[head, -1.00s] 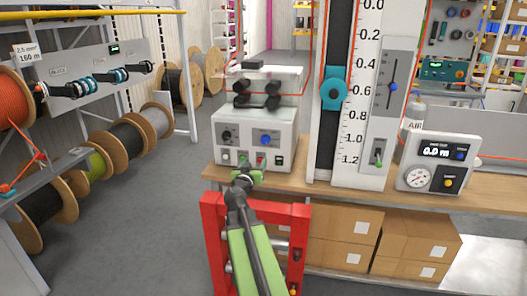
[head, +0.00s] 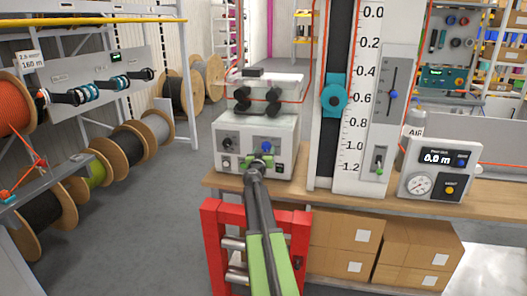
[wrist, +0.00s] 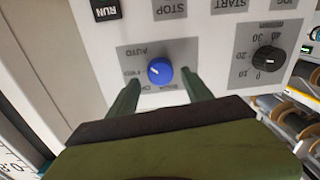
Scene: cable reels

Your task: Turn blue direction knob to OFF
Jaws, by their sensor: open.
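The blue direction knob (head: 267,147) is on the front of the white control box (head: 285,165), right of a black dial. In the wrist view, which is upside down, the blue knob (wrist: 160,72) has a white mark left of its centre. Labels including AUTO and FWD stand beside it; the lower ones are too small to read surely. My gripper (head: 259,161) is in front of the box, just below the knob in the head view. In the wrist view its open fingers (wrist: 160,79) stand on either side of the knob, with visible gaps.
A black numbered dial (wrist: 270,59) sits beside the knob, with START and STOP labels above in the wrist view. A tall white scale (head: 360,120) and a gauge box (head: 438,168) stand right on the wooden bench (head: 400,200). A red frame (head: 215,240) is below.

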